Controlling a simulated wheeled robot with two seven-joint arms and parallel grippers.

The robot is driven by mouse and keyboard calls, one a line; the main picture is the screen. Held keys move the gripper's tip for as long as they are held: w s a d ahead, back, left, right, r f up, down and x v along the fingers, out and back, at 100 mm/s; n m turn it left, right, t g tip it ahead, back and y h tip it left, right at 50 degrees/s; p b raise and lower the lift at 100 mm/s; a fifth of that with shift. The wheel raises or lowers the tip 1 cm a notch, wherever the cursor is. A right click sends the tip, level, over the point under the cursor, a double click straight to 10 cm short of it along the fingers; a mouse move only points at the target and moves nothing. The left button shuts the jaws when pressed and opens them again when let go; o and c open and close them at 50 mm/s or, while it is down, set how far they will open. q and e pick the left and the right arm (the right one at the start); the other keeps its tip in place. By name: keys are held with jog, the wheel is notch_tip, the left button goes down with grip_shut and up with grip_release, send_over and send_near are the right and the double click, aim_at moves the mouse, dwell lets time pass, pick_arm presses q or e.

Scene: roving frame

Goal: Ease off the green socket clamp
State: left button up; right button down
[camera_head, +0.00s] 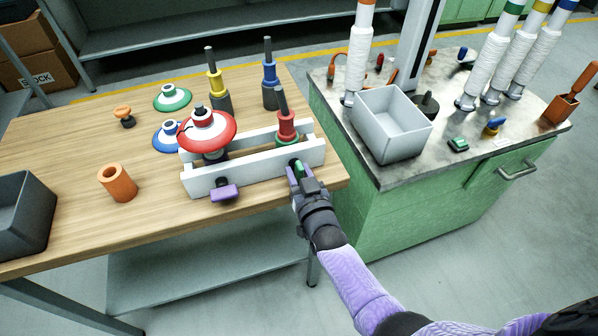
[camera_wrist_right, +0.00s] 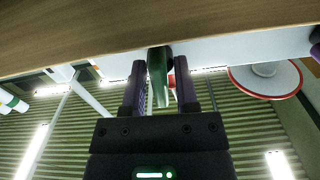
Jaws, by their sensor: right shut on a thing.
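The green socket clamp (camera_head: 298,167) shows as a small green handle at the front right of a white frame (camera_head: 254,177) on the wooden bench. In the right wrist view the green clamp (camera_wrist_right: 158,72) stands between the two fingers. My right gripper (camera_head: 301,174) comes in from the front and is shut on it; the fingers partly hide it in the head view. Above the clamp, a red tool holder (camera_head: 287,128) with a dark shank stands upright in the frame over a green ring (camera_head: 287,141). My left gripper is not in view.
A purple clamp (camera_head: 225,192) and a red disc (camera_head: 208,131) are at the frame's left end. An orange cup (camera_head: 117,182), a dark bin (camera_head: 22,216) and upright tools stand around. A grey bin (camera_head: 390,124) sits on the green cabinet at right.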

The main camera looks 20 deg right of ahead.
jog(key=shift+n, duration=0.5)
jog(key=c, duration=0.6)
grip_release()
jog(key=s+p, duration=0.3)
jog(key=s, duration=0.7)
jog(key=shift+d, duration=0.2)
